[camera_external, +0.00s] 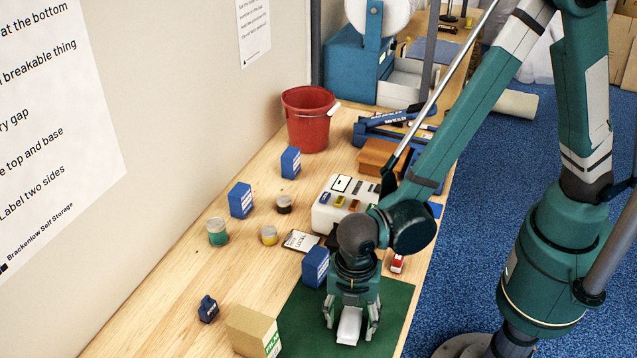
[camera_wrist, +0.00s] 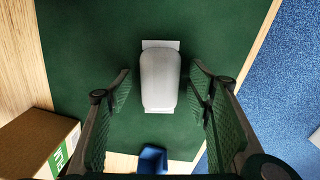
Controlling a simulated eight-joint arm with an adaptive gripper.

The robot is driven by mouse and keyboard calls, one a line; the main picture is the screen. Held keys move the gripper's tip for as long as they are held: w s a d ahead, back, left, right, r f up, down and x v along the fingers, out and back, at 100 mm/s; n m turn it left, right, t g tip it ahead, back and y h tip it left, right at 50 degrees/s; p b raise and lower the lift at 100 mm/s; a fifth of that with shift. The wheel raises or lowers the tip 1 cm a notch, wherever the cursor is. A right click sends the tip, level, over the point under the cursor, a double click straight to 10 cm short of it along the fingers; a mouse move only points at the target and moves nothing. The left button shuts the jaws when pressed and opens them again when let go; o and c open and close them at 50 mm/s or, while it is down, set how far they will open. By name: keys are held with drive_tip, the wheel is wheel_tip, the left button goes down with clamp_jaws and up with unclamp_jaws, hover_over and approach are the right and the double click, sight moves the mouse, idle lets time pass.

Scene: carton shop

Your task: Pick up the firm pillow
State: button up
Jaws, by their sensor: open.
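A pale grey-white, rounded, pillow-like block (camera_wrist: 160,80) lies on the green mat (camera_wrist: 85,45); I take it for the firm pillow. A flat pale end piece shows at its far end in the wrist view. The block also shows in the external view (camera_external: 349,327), below my gripper. My gripper (camera_external: 351,318) points down over the block. In the wrist view my gripper (camera_wrist: 160,88) is open, with one finger on each side of the block and a visible gap on both sides. Nothing is held.
A cardboard box (camera_external: 252,332) stands at the mat's left edge. A blue carton (camera_external: 315,267) stands close behind my gripper. Small jars, more blue cartons (camera_external: 241,200) and a red bucket (camera_external: 309,118) stand farther back. The bench edge is to the right.

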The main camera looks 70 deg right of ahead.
sight(350, 321)
drive_tip(key=shift+c, duration=0.7)
drive_tip(key=c, duration=0.6)
drive_tip(key=shift+r, duration=0.15)
drive_tip(key=shift+r, duration=4.85)
